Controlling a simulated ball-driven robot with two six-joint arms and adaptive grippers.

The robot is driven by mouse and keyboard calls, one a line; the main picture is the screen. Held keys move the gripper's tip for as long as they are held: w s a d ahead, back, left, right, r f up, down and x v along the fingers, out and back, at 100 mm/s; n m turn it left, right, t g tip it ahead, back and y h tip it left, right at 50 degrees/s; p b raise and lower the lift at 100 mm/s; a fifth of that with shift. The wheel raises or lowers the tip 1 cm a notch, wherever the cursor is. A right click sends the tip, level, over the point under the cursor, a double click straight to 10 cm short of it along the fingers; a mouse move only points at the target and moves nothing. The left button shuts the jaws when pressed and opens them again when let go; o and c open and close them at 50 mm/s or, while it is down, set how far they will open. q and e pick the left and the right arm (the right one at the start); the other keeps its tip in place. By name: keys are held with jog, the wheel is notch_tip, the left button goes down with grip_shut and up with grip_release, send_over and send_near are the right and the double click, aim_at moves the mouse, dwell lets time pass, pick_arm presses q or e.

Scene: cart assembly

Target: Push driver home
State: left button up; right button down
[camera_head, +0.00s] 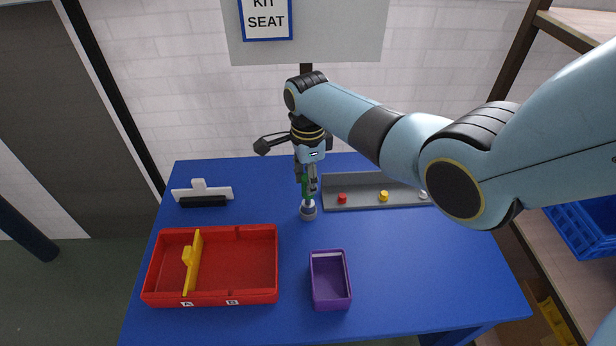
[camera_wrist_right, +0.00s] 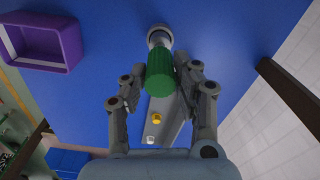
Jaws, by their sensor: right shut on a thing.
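The driver has a green handle (camera_head: 305,187), which also shows in the wrist view (camera_wrist_right: 160,72). My right gripper (camera_head: 308,180) points down from above and is shut on this handle; its two fingers flank the green grip in the wrist view (camera_wrist_right: 159,85). Below the handle is a small round grey holder (camera_head: 308,213) on the table, also in the wrist view (camera_wrist_right: 159,36). The driver's lower end meets the holder's top; how deep it sits I cannot tell. My left gripper is not in view.
A grey tray (camera_head: 362,201) with red, yellow and white pieces lies right of the holder. A red tray (camera_head: 250,232) with a yellow divider and a purple bin (camera_head: 330,303) stand nearer. A white-and-black brush-like tool (camera_head: 202,193) lies left. The blue table (camera_head: 410,270) is clear at right.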

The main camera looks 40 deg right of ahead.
jog(key=shift+f+b, duration=0.5)
jog(key=shift+f, duration=0.4)
jog(key=c, duration=0.9)
grip_release()
notch_tip(320, 180, up, 12)
